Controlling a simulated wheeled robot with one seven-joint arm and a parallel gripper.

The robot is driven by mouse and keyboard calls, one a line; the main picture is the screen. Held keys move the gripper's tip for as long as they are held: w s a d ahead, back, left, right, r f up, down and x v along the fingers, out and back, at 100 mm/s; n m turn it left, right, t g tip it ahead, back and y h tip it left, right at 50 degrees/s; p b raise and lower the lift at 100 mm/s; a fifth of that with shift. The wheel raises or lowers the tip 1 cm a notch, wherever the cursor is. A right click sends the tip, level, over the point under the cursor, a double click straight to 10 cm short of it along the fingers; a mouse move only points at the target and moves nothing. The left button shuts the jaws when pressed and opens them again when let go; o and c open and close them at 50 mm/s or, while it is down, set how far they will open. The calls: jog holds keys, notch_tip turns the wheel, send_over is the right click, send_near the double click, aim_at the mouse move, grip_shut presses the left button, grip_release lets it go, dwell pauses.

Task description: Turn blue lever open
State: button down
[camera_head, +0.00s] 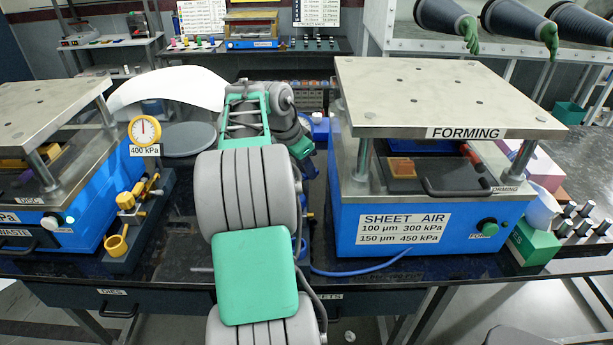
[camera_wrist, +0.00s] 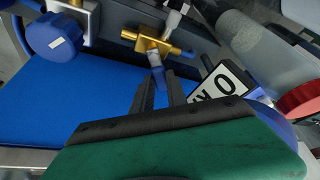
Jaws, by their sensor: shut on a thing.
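The lever joins a brass valve (camera_wrist: 150,43) just beyond the fingertips. The fingers hide part of the lever, and how far it is turned is hard to tell. In the head view my arm covers the middle of the bench, and I cannot make out the lever or the fingertips there.
A blue knob (camera_wrist: 53,37), a white lettered plate (camera_wrist: 222,88) and a red round part (camera_wrist: 302,100) surround the valve. The forming press (camera_head: 450,90) stands right of my arm. A pressure gauge (camera_head: 145,131) and a yellow-fitted valve stand (camera_head: 118,246) are left. A blue hose (camera_head: 360,268) lies at the front.

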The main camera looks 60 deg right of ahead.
jog(key=shift+d+f+n+t+b, duration=0.15)
jog(key=shift+n+t+b, duration=0.2)
jog(key=shift+n, duration=0.35)
jog(key=c, duration=1.6)
grip_release()
jog(key=shift+r, duration=0.4)
jog(key=p+v, duration=0.5)
jog(key=v, duration=0.2)
jog(key=shift+a, duration=0.25)
jog(key=shift+w+r, duration=0.1)
